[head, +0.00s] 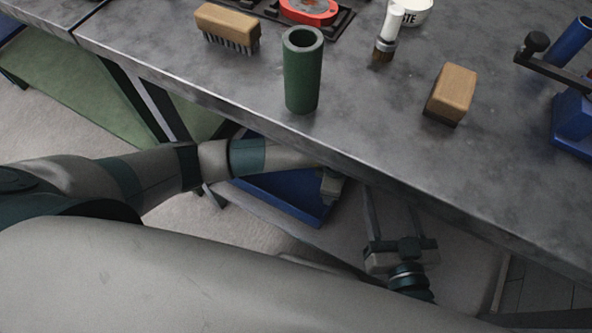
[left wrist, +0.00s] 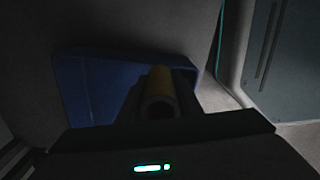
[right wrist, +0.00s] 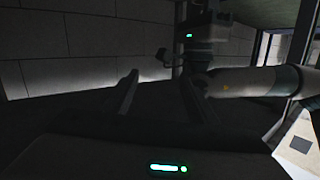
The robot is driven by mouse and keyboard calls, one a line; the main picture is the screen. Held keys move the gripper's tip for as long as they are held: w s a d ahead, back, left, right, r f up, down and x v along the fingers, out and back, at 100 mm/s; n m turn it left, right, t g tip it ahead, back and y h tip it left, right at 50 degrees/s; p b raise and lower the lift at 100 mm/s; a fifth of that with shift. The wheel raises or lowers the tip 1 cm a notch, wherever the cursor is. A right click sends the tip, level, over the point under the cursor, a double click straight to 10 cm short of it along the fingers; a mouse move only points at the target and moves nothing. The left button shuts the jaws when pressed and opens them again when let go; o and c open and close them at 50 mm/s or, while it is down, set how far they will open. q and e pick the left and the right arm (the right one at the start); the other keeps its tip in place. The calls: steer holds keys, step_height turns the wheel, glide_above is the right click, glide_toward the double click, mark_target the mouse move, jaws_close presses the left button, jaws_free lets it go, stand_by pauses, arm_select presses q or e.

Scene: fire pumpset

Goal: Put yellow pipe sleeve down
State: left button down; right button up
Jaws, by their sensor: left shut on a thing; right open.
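The yellow pipe sleeve (left wrist: 159,88) shows in the left wrist view, held between the fingers of my left gripper (left wrist: 158,112). One open end of the sleeve faces the camera. A blue tray or bin (left wrist: 92,88) lies beyond it, and I cannot tell how far below the sleeve it is. In the head view the blue bin (head: 285,198) is under the workbench, and the table edge hides my left gripper's fingertips and the sleeve. My right gripper (head: 392,215) is open and empty beside the bench's front edge; its spread fingers (right wrist: 158,95) show in the right wrist view.
The bench edge overhangs my left forearm.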

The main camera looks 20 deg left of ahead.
arm_select(q)
steer(key=b, duration=0.2)
glide_above(309, 179)
steer(key=f, duration=0.6)
steer(key=shift+s+d+f, duration=0.25)
steer(key=shift+f, duration=0.05)
steer(key=shift+w+a+f, duration=0.15)
steer(key=shift+w+a, duration=0.15)
arm_select(e)
step_height(309, 179, up, 8)
steer(key=s+a+t+y, duration=0.1)
steer(key=t+y, duration=0.1)
steer(key=t, duration=0.3)
steer(key=shift+s+r, duration=0.25)
steer(key=shift+s, duration=0.05)
steer(key=shift+a, duration=0.1)
arm_select(q)
steer(key=shift+f+b, duration=0.3)
steer(key=shift+b, duration=0.05)
step_height(309, 179, down, 3)
steer(key=shift+r+b, duration=0.2)
steer(key=shift+b, duration=0.2)
steer(key=shift+f, duration=0.4)
arm_select(e)
steer(key=shift+s+r+t+y, duration=0.2)
steer(key=shift+s+r+t, duration=0.4)
steer(key=shift+r, duration=0.3)
steer(key=shift+s+r+t+y, duration=0.2)
steer(key=shift+s+r+t, duration=0.4)
steer(key=shift+r, duration=0.25)
